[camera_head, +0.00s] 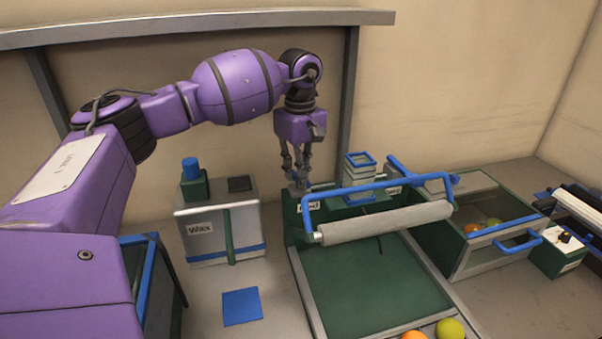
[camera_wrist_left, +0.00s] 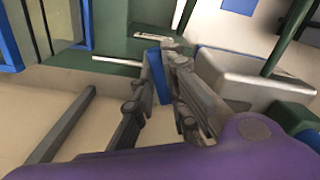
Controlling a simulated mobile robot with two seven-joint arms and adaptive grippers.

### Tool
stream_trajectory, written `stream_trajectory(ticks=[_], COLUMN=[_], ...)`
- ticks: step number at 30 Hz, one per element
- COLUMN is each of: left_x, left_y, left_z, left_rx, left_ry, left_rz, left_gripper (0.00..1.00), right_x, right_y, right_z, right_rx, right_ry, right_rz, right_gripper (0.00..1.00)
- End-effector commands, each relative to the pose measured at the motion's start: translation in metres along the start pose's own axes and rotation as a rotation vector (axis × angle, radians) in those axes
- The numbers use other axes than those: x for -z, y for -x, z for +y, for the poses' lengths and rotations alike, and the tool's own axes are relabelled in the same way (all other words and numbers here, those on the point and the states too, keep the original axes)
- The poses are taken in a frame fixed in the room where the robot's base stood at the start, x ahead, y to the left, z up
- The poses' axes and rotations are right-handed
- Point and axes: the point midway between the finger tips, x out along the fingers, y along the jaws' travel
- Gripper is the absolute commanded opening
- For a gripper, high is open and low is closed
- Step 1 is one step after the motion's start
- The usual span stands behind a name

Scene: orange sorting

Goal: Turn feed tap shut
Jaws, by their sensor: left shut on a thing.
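In the left wrist view my left gripper (camera_wrist_left: 165,100) is shut on a blue bar, the feed tap's handle (camera_wrist_left: 157,75), which stands between the fingers beside a green wall. The fingers cover part of the handle, and in the head view the tap is mostly hidden behind them. How far the tap is turned cannot be told. My right gripper is not in view.
A grey box labelled Wax (camera_head: 218,230) stands left of the bed. A blue-framed roller (camera_head: 385,222) spans the bed close to the gripper. A green bin (camera_head: 480,240) with fruit stands to the right. A blue square (camera_head: 241,306) lies on the table.

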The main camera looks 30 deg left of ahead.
Motion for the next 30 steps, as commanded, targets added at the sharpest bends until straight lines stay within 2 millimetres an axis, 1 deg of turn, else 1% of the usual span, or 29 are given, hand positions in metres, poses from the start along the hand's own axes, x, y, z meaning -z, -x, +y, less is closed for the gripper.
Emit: stream_trajectory(ticks=[6, 15, 21, 30], left_x=[0.0001, 0.0001, 0.0001, 0.0001], left_y=[-0.0014, -0.0010, -0.0007, -0.0005], left_z=[-0.0009, -0.0013, -0.0014, -0.0016], left_rx=[0.002, 0.001, 0.001, 0.001], left_ry=[-0.177, -0.340, -0.390, -0.405], left_rz=[0.000, 0.000, 0.000, 0.000], left_gripper=[0.00, 0.00, 0.00, 0.00], right_x=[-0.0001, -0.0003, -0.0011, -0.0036], right_y=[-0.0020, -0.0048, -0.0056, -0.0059], right_z=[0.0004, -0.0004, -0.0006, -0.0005], right_rx=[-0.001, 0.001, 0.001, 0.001], right_ry=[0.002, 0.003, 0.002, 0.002], right_rz=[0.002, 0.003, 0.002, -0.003], right_gripper=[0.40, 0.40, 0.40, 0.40])
